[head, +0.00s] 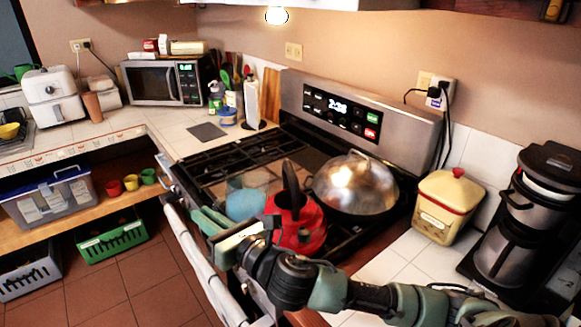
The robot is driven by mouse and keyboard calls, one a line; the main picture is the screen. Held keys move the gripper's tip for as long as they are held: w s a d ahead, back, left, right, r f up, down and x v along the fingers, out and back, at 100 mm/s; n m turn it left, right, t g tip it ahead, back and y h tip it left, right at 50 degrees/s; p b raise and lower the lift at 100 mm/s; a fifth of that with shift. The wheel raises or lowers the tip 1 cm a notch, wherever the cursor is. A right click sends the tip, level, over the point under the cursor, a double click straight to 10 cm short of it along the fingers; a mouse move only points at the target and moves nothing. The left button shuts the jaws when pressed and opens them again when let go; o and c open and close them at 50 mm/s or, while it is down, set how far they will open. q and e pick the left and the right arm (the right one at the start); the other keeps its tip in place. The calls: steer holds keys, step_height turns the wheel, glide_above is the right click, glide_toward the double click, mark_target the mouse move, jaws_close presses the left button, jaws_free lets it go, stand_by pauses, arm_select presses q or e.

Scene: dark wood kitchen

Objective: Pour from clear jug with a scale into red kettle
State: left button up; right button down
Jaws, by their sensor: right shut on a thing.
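The clear jug (246,199) is in the middle of the head view, with pale blue contents showing through its wall. It is just left of the red kettle (300,228) and looks roughly upright. The kettle stands at the front of the stove, its dark handle arching up. My right gripper (222,222) reaches in from the right, in front of the kettle, and is shut on the jug. The gripper and wrist hide the jug's lower part and some of the kettle. The jug's scale is too small to make out. My left gripper is not in view.
A large pan with a domed metal lid (354,183) sits right behind the kettle. A cream canister (446,207) and a coffee maker (525,220) stand on the right counter. The stove's left grates (225,160) are clear. A microwave (165,82) is at the back left.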

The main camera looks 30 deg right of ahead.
steer(key=w+d+r+m+p, duration=0.1)
steer(key=d+r+m, duration=0.3)
steer(key=r, duration=0.4)
steer(key=shift+m+p, duration=0.45)
steer(key=shift+m, duration=0.35)
steer(key=shift+w+d+r, duration=0.1)
steer(key=shift+d, duration=0.05)
steer(key=shift+d+r+m, duration=0.15)
steer(key=shift+r+m, duration=0.25)
steer(key=shift+w+d+r+m+p, duration=0.1)
steer(key=shift+d+r+m+p, duration=0.3)
steer(key=shift+r+m, duration=0.25)
steer(key=shift+w+d+r+m+p, duration=0.15)
steer(key=shift+d+r+m+p, duration=0.25)
steer(key=shift+r, duration=0.35)
steer(key=shift+w+d+r+m+p, duration=0.1)
steer(key=shift+d+r+m+p, duration=0.25)
steer(key=shift+r+m, duration=0.35)
stand_by(2.2)
